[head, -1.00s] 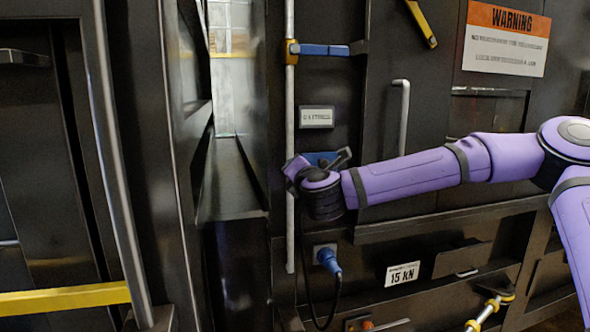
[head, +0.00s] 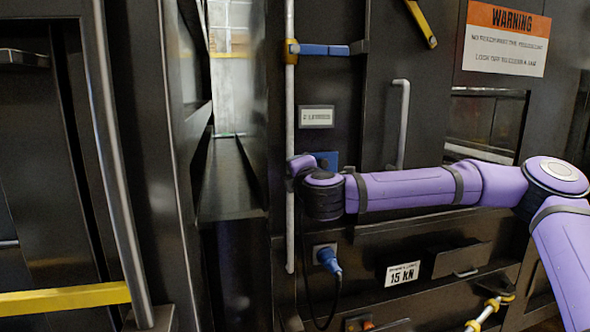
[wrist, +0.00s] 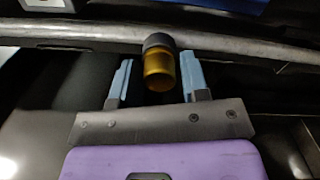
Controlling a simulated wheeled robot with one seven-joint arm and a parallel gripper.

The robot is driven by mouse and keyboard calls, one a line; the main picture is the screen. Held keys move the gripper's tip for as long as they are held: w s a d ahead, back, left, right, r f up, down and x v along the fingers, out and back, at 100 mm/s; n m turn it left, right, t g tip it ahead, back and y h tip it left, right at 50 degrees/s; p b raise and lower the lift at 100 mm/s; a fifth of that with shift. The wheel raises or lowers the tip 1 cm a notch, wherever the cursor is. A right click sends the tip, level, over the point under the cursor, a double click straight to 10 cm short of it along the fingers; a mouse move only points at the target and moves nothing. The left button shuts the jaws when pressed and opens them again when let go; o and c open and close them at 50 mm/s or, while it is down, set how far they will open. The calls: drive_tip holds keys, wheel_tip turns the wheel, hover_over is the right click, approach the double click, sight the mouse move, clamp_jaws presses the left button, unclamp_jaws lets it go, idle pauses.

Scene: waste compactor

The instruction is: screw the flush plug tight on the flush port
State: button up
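In the wrist view, an amber cylinder with a dark collar (wrist: 159,72), which looks like the flush plug, stands between the two blue fingers of my gripper (wrist: 157,62). A gap shows on each side of it, so my gripper is open around it and not clamped. The collar end overlaps a grey pipe (wrist: 90,36) that crosses the top of the view. I cannot tell whether the plug is seated on the flush port. In the head view, my wrist hides the plug and the fingers, in front of the upright grey pipe (head: 290,110).
A blue valve handle (head: 325,50) sits higher on the pipe. A blue connector with a cable (head: 329,259) is below my wrist. A grey handle (head: 402,125) stands out from the panel above my forearm. A dark chute (head: 235,180) opens to the left.

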drive_tip(key=shift+o, duration=1.3)
drive_tip(key=shift+c, duration=0.4)
